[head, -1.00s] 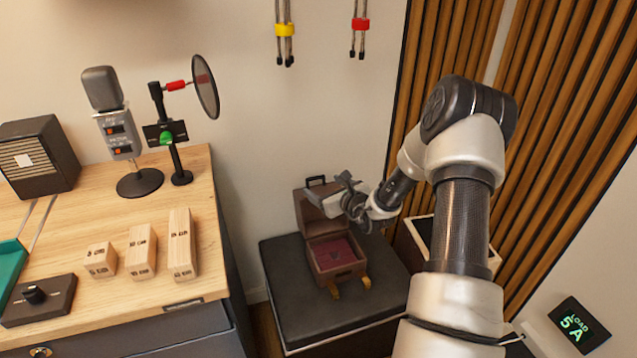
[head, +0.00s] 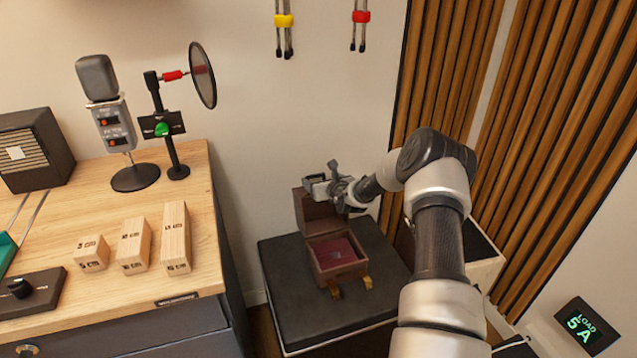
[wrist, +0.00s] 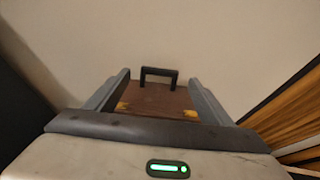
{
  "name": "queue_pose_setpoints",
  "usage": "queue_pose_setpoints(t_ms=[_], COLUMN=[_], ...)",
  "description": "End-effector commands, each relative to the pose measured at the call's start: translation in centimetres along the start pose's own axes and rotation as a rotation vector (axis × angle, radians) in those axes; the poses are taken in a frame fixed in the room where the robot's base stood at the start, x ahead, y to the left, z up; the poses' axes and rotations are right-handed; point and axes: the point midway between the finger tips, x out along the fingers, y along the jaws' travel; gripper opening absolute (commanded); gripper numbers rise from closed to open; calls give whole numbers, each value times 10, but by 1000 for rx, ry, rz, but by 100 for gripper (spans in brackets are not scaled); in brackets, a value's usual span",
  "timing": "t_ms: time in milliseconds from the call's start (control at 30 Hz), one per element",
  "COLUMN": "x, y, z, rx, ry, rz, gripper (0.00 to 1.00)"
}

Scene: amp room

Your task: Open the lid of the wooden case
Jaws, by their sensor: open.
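The wooden case (head: 338,268) sits on a black-topped stand (head: 290,290), with its lid (head: 313,214) raised upright at the back. Its dark red lined inside shows, and two brass latches hang at its front. My gripper (head: 318,187) is at the top of the raised lid and hides part of it and its handle. In the wrist view, the lid (wrist: 158,100) with its black handle (wrist: 159,73) shows between the two open fingers (wrist: 157,92). I cannot tell whether the fingers touch the lid.
A wooden desk (head: 110,275) with a microphone (head: 108,110), a pop filter and several wooden blocks stands to the left. A wall is close behind the case. Wooden slats (head: 440,90) and an open-topped box (head: 485,250) are at the right.

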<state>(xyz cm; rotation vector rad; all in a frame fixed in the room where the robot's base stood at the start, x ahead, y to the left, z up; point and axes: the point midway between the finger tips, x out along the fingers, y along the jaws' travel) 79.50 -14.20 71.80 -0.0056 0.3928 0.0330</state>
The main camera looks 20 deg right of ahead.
Motion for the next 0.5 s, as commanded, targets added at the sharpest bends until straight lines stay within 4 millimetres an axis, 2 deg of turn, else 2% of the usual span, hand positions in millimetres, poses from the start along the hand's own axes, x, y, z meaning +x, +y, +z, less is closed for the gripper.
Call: queue_pose_setpoints(t_ms=[33,200,500], x=[9,25,29], y=[1,1,1], z=[-2,0,0], rx=[1,-1,-1], ry=[-2,-2,0], rz=[0,1,1], gripper=[75,75,75])
